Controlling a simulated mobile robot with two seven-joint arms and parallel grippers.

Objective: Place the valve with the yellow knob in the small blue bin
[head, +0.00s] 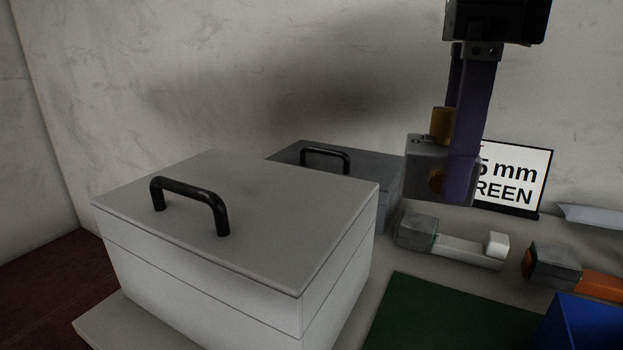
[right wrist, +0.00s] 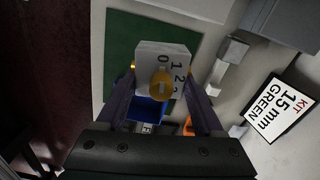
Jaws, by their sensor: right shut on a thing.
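The valve with the yellow knob is a grey block (head: 424,160) with a yellow knob on top, held up above the table in the head view. In the right wrist view the valve (right wrist: 178,60) shows digits around its yellow knob. My right gripper (head: 458,188) is shut on it, with one finger on each side of the block in the wrist view. The small blue bin (head: 583,328) is cut off at the lower right of the head view. In the wrist view the bin (right wrist: 147,109) is partly hidden behind the valve. My left gripper is not in view.
A white lidded box (head: 240,270) and a grey lidded box (head: 380,195), both with black handles, stand left. A part with a white handle (head: 468,252) and one with an orange handle (head: 602,285) lie on the table. A sign (head: 530,170) stands behind; a green mat (head: 425,318) lies in front.

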